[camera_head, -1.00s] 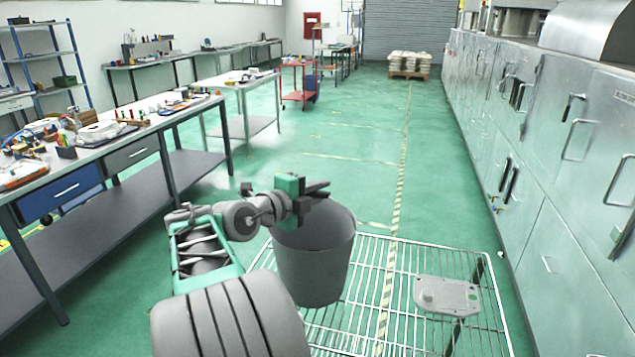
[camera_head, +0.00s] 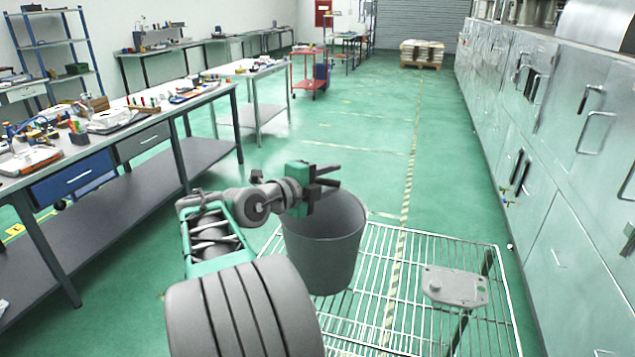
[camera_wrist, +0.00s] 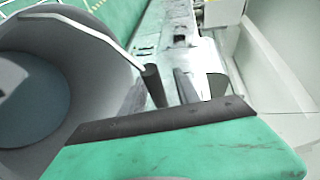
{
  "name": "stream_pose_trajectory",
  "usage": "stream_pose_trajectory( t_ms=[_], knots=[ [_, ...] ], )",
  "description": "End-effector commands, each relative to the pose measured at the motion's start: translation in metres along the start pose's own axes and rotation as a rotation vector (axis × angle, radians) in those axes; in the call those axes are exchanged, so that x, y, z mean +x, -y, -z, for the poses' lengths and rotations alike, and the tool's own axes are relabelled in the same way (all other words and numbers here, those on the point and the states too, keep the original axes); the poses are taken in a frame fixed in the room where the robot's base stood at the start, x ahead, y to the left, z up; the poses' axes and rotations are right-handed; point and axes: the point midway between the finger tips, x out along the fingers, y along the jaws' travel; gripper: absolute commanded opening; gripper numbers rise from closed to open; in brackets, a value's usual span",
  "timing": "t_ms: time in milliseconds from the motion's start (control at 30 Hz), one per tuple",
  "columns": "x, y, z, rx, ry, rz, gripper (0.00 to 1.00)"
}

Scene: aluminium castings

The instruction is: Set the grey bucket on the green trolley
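The grey bucket (camera_head: 322,262) is upright with its open top facing up, at the left part of a wire shelf. I cannot tell whether its base touches the wires. My gripper (camera_head: 328,175) is at the far left of the bucket's rim, with its fingers apart and pointing right over the opening. In the wrist view the bucket (camera_wrist: 92,62) fills the left side and looks empty. My fingers (camera_wrist: 168,86) show spread there, close beside the rim; whether they touch it is unclear. I see no green trolley.
The silver wire shelf (camera_head: 400,262) carries a flat grey casting (camera_head: 455,286) at its right. Metal cabinets (camera_head: 560,150) line the right side. A cluttered workbench (camera_head: 120,128) stands left, a red trolley (camera_head: 309,70) farther back. The green floor (camera_head: 350,125) between is open.

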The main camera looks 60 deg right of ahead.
Motion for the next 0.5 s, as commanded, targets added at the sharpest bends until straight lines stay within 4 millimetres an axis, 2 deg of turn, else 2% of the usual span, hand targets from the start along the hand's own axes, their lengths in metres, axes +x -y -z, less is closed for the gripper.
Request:
stream_pose_trajectory(
  t_ms=[167,333,400,500],
  knots=[
    [-0.040,-0.003,-0.004,0.001,0.010,0.003,0.38],
    [-0.090,-0.003,-0.004,0.002,0.011,0.002,0.38],
    [-0.100,0.010,-0.002,-0.007,0.004,-0.004,0.38],
    [-0.109,0.009,-0.002,-0.007,0.001,-0.004,0.38]
  ],
)
